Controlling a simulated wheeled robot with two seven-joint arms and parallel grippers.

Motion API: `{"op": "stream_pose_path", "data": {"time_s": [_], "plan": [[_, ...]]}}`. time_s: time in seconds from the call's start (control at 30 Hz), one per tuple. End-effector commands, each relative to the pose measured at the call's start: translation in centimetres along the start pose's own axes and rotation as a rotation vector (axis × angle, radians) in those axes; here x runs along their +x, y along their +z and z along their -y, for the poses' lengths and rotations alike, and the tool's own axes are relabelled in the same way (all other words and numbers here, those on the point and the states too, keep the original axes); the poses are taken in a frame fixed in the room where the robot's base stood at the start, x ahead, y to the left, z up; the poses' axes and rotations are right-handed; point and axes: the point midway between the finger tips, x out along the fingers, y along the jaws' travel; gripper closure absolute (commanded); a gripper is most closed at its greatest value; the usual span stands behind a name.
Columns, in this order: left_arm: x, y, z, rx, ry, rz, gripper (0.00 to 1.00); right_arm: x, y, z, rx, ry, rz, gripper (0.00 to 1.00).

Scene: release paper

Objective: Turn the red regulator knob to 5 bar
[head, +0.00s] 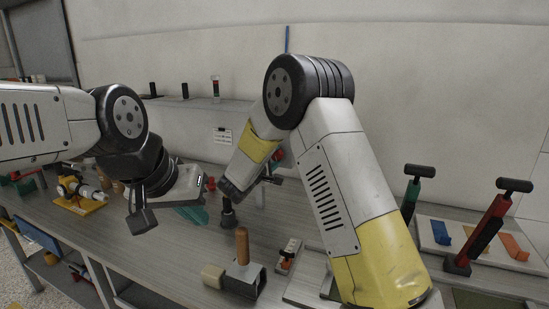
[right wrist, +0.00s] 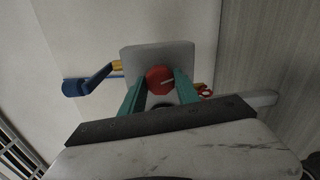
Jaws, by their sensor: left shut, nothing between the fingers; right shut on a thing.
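The red regulator knob (right wrist: 159,79) shows in the right wrist view in front of a pale grey plate, with a short white mark on its face. My right gripper (right wrist: 160,87) is shut on the knob, one green finger on each side of it. In the head view my right arm hides most of that gripper and the knob. I cannot read a pressure scale or gauge in either view. My left gripper (head: 194,215) is in the head view, over the bench at left of centre. Its teal fingers are shut and empty, apart from the bench objects.
A blue lever (right wrist: 78,87) is left of the plate in the right wrist view. On the bench (head: 130,250), a block with an upright wooden handle (head: 242,246) stands near the front. Red and green-handled tools (head: 490,230) stand at right; a yellow-based fitting (head: 80,200) is at left.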

Motion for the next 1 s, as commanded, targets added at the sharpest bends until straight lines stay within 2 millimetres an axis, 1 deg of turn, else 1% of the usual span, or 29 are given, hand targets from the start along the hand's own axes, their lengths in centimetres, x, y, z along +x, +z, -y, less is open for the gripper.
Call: {"op": "stream_pose_path", "data": {"time_s": [0.3,0.73,0.77,0.8,0.83,0.87,1.0], "plan": [[0.0,0.0,0.0,0.0,0.0,0.0,1.0,-0.05,0.01,0.14,0.076,-0.004,-0.004,1.0],[0.0,0.0,0.0,0.0,0.0,0.0,1.0,-0.06,0.01,0.18,0.083,-0.004,-0.004,1.0],[0.0,0.0,0.0,0.0,0.0,0.0,1.0,-0.06,0.01,0.18,0.083,-0.004,-0.005,0.57],[0.0,0.0,0.0,0.0,0.0,0.0,1.0,-0.05,0.0,0.18,0.083,-0.004,-0.005,0.49],[0.0,0.0,0.0,0.0,0.0,0.0,1.0,-0.05,0.01,0.16,0.083,-0.004,-0.005,0.43],[0.0,0.0,0.0,0.0,0.0,0.0,1.0,-0.05,0.0,0.15,0.083,-0.004,-0.005,0.41],[0.0,0.0,0.0,0.0,0.0,0.0,1.0,-0.03,0.01,0.1,0.083,-0.003,-0.005,0.41]]}}
